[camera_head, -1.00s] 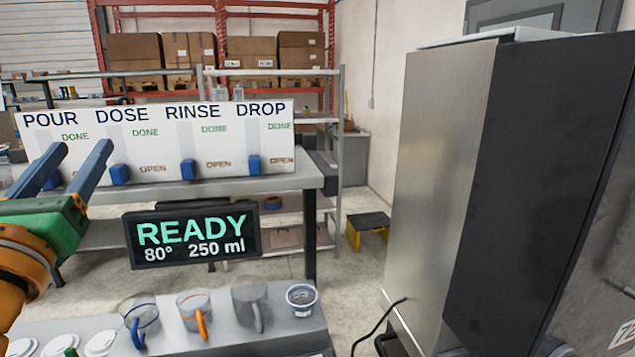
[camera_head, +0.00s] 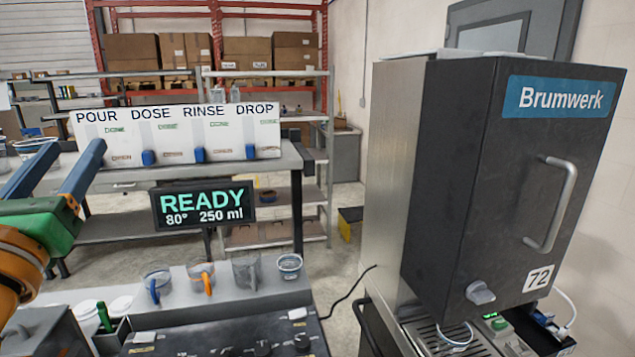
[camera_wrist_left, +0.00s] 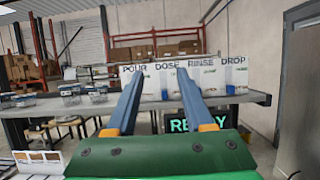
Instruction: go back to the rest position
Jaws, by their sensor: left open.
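My left gripper (camera_head: 62,170) comes in at the left of the head view, its two blue fingers apart and nothing between them. In the left wrist view the open fingers (camera_wrist_left: 158,95) point toward the white board (camera_wrist_left: 185,78), with clear space between them. My right gripper is in neither view.
A dispenser board (camera_head: 178,133) reads POUR, DOSE, RINSE, DROP. A display (camera_head: 203,205) reads READY, 80°, 250 ml. Several cups (camera_head: 246,271) stand on the grey shelf in front. A tall Brumwerk machine (camera_head: 500,190) blocks the right side. A black cable (camera_head: 345,298) hangs beside it.

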